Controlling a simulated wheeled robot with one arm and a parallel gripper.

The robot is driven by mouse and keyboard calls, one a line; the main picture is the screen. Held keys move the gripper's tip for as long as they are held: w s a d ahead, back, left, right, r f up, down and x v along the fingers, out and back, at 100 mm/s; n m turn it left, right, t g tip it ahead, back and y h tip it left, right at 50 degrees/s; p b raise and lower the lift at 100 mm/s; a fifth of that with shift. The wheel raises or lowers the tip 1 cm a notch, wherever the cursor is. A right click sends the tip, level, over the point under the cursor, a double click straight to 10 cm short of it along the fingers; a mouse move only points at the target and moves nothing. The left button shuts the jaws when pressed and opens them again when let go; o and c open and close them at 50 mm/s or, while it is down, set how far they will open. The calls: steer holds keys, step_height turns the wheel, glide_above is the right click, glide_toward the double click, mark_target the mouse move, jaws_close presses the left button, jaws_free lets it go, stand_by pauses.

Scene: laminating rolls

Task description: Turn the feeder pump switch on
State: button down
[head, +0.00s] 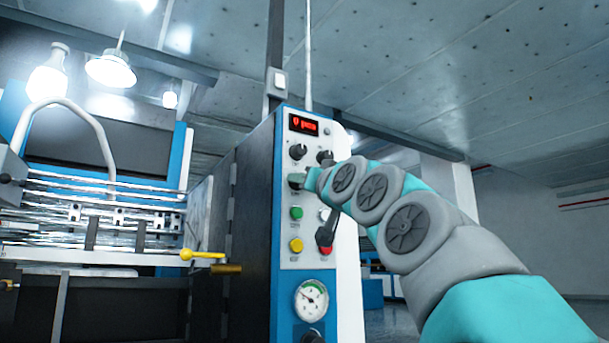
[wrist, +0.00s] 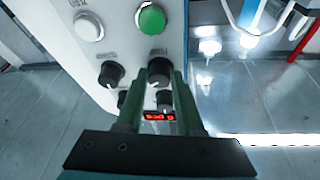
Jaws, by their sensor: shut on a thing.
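The control panel (head: 308,260) stands upright, with several black rotary knobs below a red-lit display (head: 303,125). My gripper (head: 299,181) reaches in from the right and is shut on the lower-left black knob (wrist: 158,67), just above the green button (head: 296,213). In the wrist view, which shows the panel upside down, my gripper (wrist: 160,77) has one finger on each side of this knob. A short white mark shows on its face. The labels are too blurred to tell which knob is the feeder pump switch.
A neighbouring knob (wrist: 110,72) and the green button sit close to my fingers. A yellow button (head: 296,245), a red-and-black switch (head: 326,238) and a gauge (head: 312,300) are lower on the panel. A yellow-handled lever (head: 203,255) is left of it.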

steer(key=shift+m+h, duration=0.4)
steer(key=c, duration=0.5)
jaws_free()
steer(key=shift+c, duration=0.2)
steer(key=shift+s, duration=0.1)
steer(key=b+v, duration=0.1)
steer(key=v, duration=0.6)
steer(key=shift+s+d+f+b, duration=0.15)
steer(key=shift+s+f+b, duration=0.05)
steer(key=shift+s+b, duration=0.1)
steer(key=shift+w, duration=0.1)
